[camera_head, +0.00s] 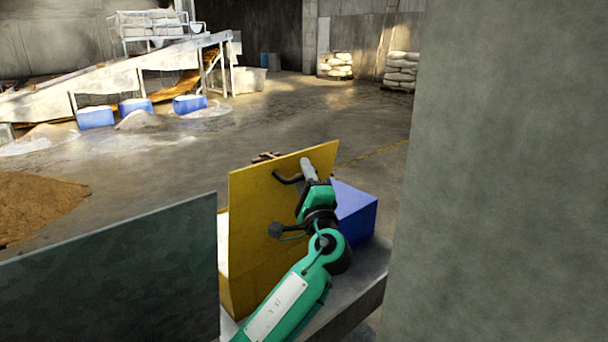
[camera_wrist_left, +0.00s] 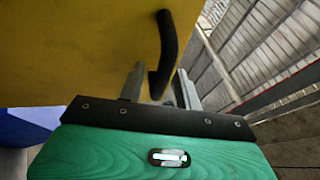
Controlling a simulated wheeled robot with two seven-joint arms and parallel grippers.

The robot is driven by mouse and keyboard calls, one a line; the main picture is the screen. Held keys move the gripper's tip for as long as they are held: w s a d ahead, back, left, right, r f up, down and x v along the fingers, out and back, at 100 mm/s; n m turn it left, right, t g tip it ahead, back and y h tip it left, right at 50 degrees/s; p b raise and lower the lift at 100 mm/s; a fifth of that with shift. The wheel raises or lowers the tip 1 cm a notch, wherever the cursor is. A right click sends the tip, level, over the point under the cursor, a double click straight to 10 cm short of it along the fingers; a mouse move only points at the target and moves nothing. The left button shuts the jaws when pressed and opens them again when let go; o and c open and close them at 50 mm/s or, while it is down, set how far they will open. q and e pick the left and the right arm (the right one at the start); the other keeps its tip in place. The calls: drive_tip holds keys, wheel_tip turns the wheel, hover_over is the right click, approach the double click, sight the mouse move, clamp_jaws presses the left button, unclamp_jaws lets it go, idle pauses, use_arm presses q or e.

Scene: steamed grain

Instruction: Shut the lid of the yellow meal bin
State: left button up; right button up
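The yellow meal bin (camera_head: 240,285) stands in the lower middle of the head view. Its yellow lid (camera_head: 262,215) stands up steeply, and fills the upper left of the wrist view (camera_wrist_left: 70,50). A curved black handle (camera_head: 287,178) sticks out from the lid; it also shows in the left wrist view (camera_wrist_left: 167,45). My left gripper (camera_head: 308,168) is at the lid's upper part beside the handle. In the wrist view its fingers (camera_wrist_left: 160,86) are apart, with the handle's lower end between them. Firm contact is not visible. My right gripper is not in view.
A blue box (camera_head: 354,212) stands right of the lid on a grey ledge (camera_head: 368,290). A dark green panel (camera_head: 110,275) fills the lower left. A broad grey pillar (camera_head: 505,170) blocks the right side. Open floor (camera_head: 190,165) lies beyond the bin.

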sight(289, 165)
use_arm(q)
clamp_jaws()
drive_tip(key=shift+w+a+r, duration=0.1)
drive_tip(key=shift+w+r, duration=0.05)
drive_tip(key=w+a+p, duration=0.1)
drive_tip(key=w+a+r+g+p, duration=0.1)
drive_tip(key=w+a+p, duration=0.1)
drive_tip(key=w+a+r+n+g+p, duration=0.1)
drive_tip(key=shift+w+a+r+p, duration=0.15)
drive_tip(key=shift+a+p, duration=0.05)
drive_tip(key=shift+p, duration=0.15)
drive_tip(key=w+a+n+g+p, duration=0.1)
drive_tip(key=w+a+g+p, duration=0.1)
drive_tip(key=w+a, duration=0.1)
drive_tip(key=shift+w+a+h+p, duration=0.3)
drive_tip(key=shift+w+h+p, duration=0.05)
drive_tip(key=shift+h, duration=0.05)
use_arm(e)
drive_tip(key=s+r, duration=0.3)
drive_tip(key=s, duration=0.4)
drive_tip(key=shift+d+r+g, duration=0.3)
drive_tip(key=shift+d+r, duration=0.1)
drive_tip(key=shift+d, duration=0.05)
